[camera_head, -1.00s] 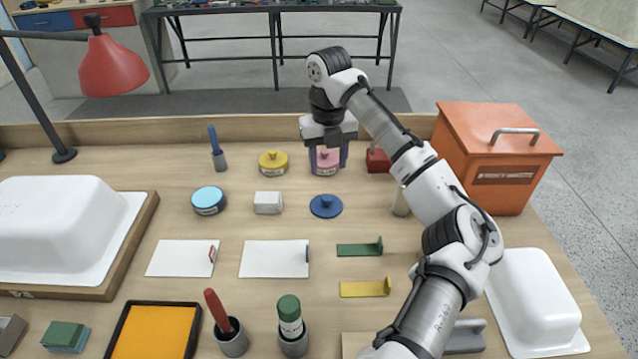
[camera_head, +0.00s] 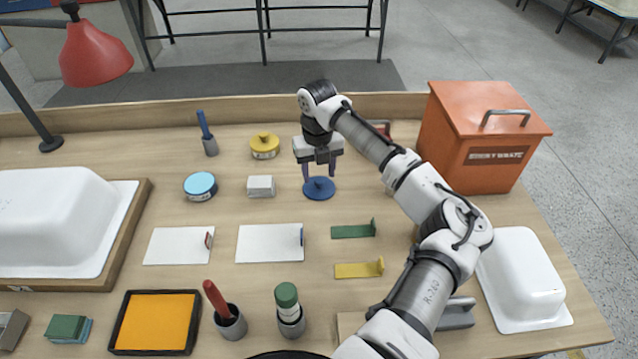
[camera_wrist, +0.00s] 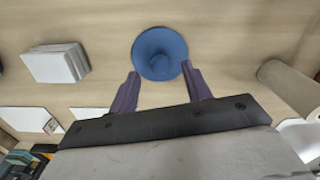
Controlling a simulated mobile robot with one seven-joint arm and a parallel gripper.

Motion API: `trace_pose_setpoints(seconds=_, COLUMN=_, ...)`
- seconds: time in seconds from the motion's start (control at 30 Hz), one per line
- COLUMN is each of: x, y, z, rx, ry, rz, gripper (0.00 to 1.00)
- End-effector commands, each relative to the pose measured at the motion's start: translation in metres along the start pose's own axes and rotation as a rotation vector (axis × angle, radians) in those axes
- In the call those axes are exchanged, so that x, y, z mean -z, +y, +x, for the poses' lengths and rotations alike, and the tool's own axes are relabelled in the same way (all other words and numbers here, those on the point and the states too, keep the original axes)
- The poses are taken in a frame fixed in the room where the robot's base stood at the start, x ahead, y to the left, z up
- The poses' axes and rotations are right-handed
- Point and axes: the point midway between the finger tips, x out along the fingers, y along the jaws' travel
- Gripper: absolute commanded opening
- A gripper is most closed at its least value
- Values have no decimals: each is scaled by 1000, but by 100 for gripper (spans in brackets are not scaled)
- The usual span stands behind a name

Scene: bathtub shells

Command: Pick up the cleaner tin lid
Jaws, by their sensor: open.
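A round blue lid with a central knob (camera_head: 319,189) lies flat on the workbench; it also shows in the wrist view (camera_wrist: 160,52). My gripper (camera_head: 319,173) is open and empty, pointing down just above and behind the lid in the head view. In the wrist view its two purple fingers (camera_wrist: 160,70) are spread, with the lid's near part between their tips. I cannot tell the exact height gap. A light blue tin (camera_head: 201,187) stands to the left and a yellow tin with a knobbed lid (camera_head: 265,146) stands behind. The pink tin is hidden behind my gripper.
A white block (camera_head: 261,186) sits left of the lid, also in the wrist view (camera_wrist: 55,64). An orange bin (camera_head: 490,145) stands at the right. White cards (camera_head: 270,243), a green strip (camera_head: 352,232) and a yellow strip (camera_head: 358,270) lie in front.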

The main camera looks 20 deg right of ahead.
Motion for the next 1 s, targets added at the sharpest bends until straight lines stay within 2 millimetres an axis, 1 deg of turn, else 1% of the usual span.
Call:
trace_pose_setpoints(seconds=0.1, x=-1, y=-1, z=15, rx=1, ry=1, rz=1, gripper=49)
trace_pose_setpoints(seconds=0.2, x=-1, y=-1, z=25, rx=0, ry=0, rz=1, gripper=49)
trace_pose_setpoints(seconds=0.3, x=-1, y=-1, z=30, rx=0, ry=0, rz=1, gripper=49)
trace_pose_setpoints(seconds=0.47, x=-1, y=-1, z=30, rx=0, ry=0, rz=1, gripper=49)
trace_pose_setpoints(seconds=0.57, x=-1, y=-1, z=30, rx=0, ry=0, rz=1, gripper=37)
trace_pose_setpoints(seconds=0.83, x=-1, y=-1, z=29, rx=0, ry=-1, rz=0, gripper=1)
trace_pose_setpoints(seconds=1.0, x=-1, y=-1, z=29, rx=0, ry=-1, rz=0, gripper=0)
